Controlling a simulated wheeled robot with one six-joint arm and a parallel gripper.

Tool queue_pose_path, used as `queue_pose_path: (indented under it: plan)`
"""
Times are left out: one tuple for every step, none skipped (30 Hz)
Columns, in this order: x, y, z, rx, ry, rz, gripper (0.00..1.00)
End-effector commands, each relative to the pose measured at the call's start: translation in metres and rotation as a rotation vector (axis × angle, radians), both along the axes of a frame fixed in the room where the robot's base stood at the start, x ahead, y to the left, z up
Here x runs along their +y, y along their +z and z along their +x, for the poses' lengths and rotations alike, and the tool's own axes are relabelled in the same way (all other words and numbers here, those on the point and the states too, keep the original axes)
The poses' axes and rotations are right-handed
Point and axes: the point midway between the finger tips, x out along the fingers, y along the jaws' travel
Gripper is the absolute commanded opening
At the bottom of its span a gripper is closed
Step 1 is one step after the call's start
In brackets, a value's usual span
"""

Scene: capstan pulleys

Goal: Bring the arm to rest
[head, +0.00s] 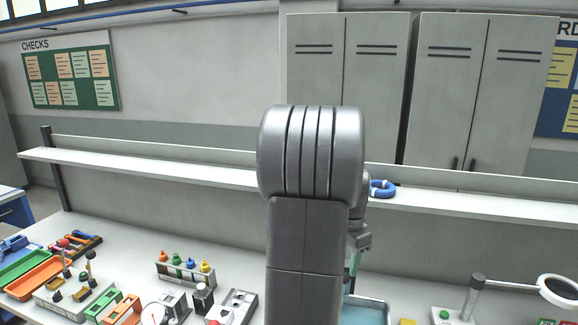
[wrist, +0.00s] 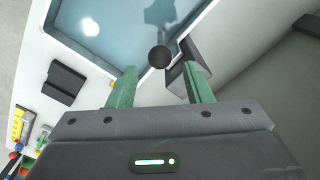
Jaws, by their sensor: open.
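My gripper (wrist: 160,88) is open in the wrist view, its two green fingers apart with nothing held between them. A dark round knob (wrist: 160,57) shows beyond the gap between the fingertips; I cannot tell how far off it is. In the head view my grey arm (head: 310,165) stands upright in the middle and hides most of the gripper. A small part of the wrist shows at the arm's right side, above a light blue tray (head: 364,312).
A shelf (head: 180,168) with a blue ring (head: 382,189) runs behind my arm. Bottles in a rack (head: 185,272), a green tray (head: 30,266) and small fixtures stand on the bench at left. A lamp-like magnifier (head: 560,290) stands at right. Cabinets (head: 440,85) hang behind.

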Motion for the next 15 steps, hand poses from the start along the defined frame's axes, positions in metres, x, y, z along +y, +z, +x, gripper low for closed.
queue_pose_path:
  plan:
    - [0.0,0.012,0.0,0.0,0.0,0.0,0.45]
    - [0.0,0.016,0.0,0.0,0.0,0.0,0.45]
    - [0.0,0.021,0.0,0.0,0.0,0.0,0.45]
    - [0.0,0.024,0.0,0.0,0.0,0.0,0.45]
    - [0.0,0.028,0.0,0.0,0.0,0.0,0.45]
    - [0.0,0.033,0.0,0.0,0.0,0.0,0.45]
    - [0.0,0.037,0.0,0.0,0.0,0.0,0.45]
    - [0.0,0.04,0.0,0.0,0.0,0.0,0.45]
    - [0.0,0.045,0.0,0.001,0.0,0.0,0.45]
    - [0.0,0.049,0.0,0.0,0.0,0.0,0.45]
    - [0.0,0.042,-0.001,0.003,0.0,0.001,0.45]
    - [0.0,0.029,-0.001,0.003,0.0,0.001,0.45]
    - [0.0,0.024,-0.001,0.003,0.0,0.001,0.45]
    - [0.0,0.021,0.0,0.002,0.0,0.0,0.45]
    - [0.0,0.016,0.0,0.001,0.0,0.0,0.45]
